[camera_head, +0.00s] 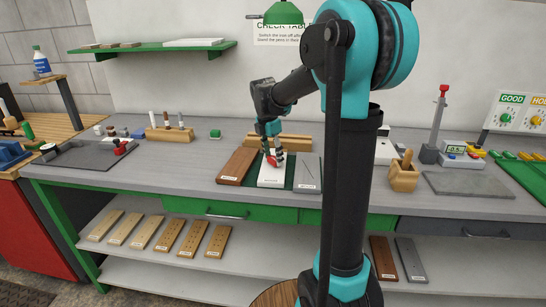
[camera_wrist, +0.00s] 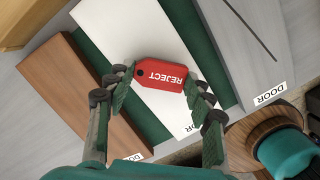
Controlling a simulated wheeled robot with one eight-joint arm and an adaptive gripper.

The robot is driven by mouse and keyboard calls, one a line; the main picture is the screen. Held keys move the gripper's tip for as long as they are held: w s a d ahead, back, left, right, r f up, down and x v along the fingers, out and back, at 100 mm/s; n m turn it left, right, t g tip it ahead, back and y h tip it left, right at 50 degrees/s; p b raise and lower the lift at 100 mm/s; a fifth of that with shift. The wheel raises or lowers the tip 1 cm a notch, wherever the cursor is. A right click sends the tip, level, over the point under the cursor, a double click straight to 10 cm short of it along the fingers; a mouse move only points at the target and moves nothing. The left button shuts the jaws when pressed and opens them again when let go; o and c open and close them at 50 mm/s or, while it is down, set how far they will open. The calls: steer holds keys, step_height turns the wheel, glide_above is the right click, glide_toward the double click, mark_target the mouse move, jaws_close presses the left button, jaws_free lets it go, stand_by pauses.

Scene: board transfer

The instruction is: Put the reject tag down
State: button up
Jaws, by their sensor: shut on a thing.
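The red reject tag (camera_wrist: 160,76) lies between the fingertips of my gripper (camera_wrist: 158,85) in the wrist view, with its REJECT lettering upside down. The gripper is shut on it from both sides. The tag is over a white board (camera_wrist: 112,28); I cannot tell whether it touches the board. In the head view the tag (camera_head: 272,160) shows as a small red patch under my gripper (camera_head: 273,154), above the white board (camera_head: 271,177). A brown board (camera_head: 237,166) is to the left and a grey board (camera_head: 307,172) with a dark line is to the right, all on a green mat.
A wooden block (camera_head: 285,142) stands behind the boards. A wooden holder (camera_head: 403,176) is to the right, with a flat grey plate (camera_head: 467,184) beyond it. A wooden rack (camera_head: 170,134) is at the left back. Bare grey bench (camera_head: 185,167) lies left of the boards.

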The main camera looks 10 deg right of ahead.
steer(key=shift+f, duration=0.35)
steer(key=o, duration=0.9)
steer(key=shift+r, duration=0.1)
steer(key=r, duration=0.4)
steer(key=a+r, duration=0.1)
steer(key=r, duration=0.3)
steer(key=s+r, duration=0.1)
steer(key=r, duration=0.3)
steer(key=shift+a, duration=0.3)
